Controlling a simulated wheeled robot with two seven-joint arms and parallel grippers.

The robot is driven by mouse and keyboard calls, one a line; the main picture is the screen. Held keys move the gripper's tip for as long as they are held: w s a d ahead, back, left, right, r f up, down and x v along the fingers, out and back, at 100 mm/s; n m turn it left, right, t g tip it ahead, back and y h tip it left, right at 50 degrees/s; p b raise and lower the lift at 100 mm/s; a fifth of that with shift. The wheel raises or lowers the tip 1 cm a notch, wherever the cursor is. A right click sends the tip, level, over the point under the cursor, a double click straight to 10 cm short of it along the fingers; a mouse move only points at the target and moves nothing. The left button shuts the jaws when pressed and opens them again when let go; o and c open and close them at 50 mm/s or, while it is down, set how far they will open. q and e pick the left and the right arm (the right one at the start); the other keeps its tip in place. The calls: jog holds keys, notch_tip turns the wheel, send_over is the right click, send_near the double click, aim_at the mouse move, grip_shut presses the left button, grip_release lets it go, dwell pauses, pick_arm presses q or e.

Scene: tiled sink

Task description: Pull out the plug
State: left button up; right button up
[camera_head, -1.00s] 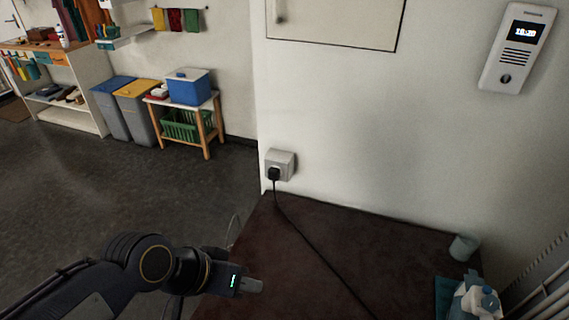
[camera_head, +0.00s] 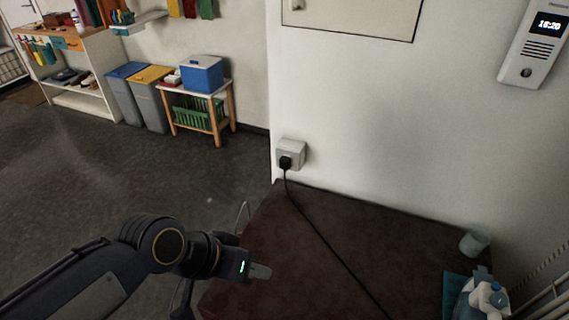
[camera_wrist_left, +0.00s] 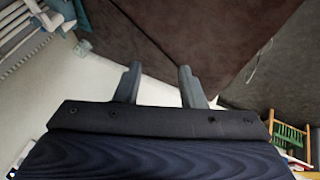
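A black plug (camera_head: 286,162) sits in a white wall socket (camera_head: 292,152) near the left edge of the white wall. Its black cable (camera_head: 325,240) hangs down and runs across the dark brown tabletop (camera_head: 400,235). My left gripper (camera_head: 262,271) is over the tabletop's left part, below and left of the plug and apart from it. In the left wrist view its two fingers (camera_wrist_left: 159,80) stand apart with nothing between them. The plug does not show clearly in the wrist view. My right gripper is in neither view.
A light blue cup (camera_head: 474,243) and a bottle (camera_head: 485,298) stand at the tabletop's right. A wall intercom (camera_head: 537,45) hangs at upper right. Bins (camera_head: 140,95) and a small table with a blue box (camera_head: 202,74) stand at the back left. The middle tabletop is clear apart from the cable.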

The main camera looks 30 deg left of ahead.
pick_arm(q)
jog(key=shift+o, duration=0.3)
jog(key=shift+o, duration=1.3)
jog(key=shift+w+f, duration=0.1)
jog(key=shift+w, duration=0.05)
jog(key=shift+o, duration=1)
jog(key=w+a+f+m+t+y+b, duration=0.1)
jog(key=w+a+f+b, duration=0.1)
jog(key=w, duration=0.4)
jog(key=w+a+f+m+t+b, duration=0.1)
jog(key=w+a+f+t+b, duration=0.1)
jog(key=w+a, duration=0.2)
jog(key=w, duration=0.3)
jog(key=shift+f+y, duration=0.2)
jog(key=shift+y, duration=0.2)
jog(key=w+a+f+m+t+y+b, duration=0.1)
jog(key=w+a+f+m+t+b, duration=0.3)
jog(key=w+m, duration=0.4)
jog(key=w+a+f+m+t+y+b, duration=0.2)
jog(key=w+a+f+m+t+b, duration=0.1)
jog(key=w+m, duration=0.5)
jog(key=w+f+t+b, duration=0.1)
jog(key=w+f+t, duration=0.1)
jog(key=w+f, duration=0.1)
jog(key=shift+a+m, duration=0.4)
jog(key=shift+w, duration=0.2)
